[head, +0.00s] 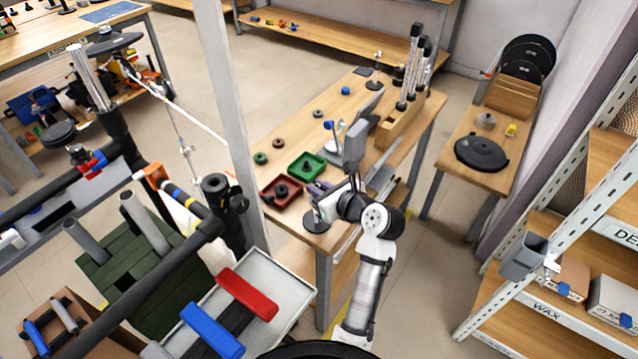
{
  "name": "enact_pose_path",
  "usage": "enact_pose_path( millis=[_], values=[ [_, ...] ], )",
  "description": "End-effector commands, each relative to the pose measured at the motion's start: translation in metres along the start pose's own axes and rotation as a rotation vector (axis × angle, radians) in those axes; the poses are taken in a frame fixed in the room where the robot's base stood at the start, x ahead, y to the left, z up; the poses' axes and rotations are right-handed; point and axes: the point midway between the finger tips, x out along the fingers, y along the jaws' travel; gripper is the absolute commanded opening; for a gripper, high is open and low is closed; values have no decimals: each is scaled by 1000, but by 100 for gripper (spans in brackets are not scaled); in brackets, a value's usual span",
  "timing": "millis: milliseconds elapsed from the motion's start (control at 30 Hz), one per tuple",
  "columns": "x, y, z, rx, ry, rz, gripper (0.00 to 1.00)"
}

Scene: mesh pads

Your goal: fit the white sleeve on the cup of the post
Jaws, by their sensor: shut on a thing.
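My gripper (328,194) is low over the near end of the wooden workbench (334,238), at the end of my white and black arm. It is small and partly hidden by my wrist. It is shut on a pale piece that looks like the white sleeve (334,203). A round black base (316,221) stands on the bench just below the gripper. It looks like the foot of the post. The post's cup cannot be made out, and I cannot tell whether the sleeve touches it.
A red tray (268,194) and a green tray (293,170) lie left of the gripper. A wooden rack (385,132) with upright tubes and a small stand (374,84) are farther back. A pale upright pole (228,100) rises left of the bench.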

Motion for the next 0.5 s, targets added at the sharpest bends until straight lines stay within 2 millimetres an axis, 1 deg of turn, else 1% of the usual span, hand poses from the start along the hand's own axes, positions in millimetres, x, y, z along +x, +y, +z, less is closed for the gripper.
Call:
enact_pose_path(
  millis=[200, 467, 500],
  values=[
    [1, 0, -4, 0, 0, 0, 0],
    [1, 0, -4, 0, 0, -1, 0],
    [1, 0, -4, 0, 0, -1, 18]
  ],
)
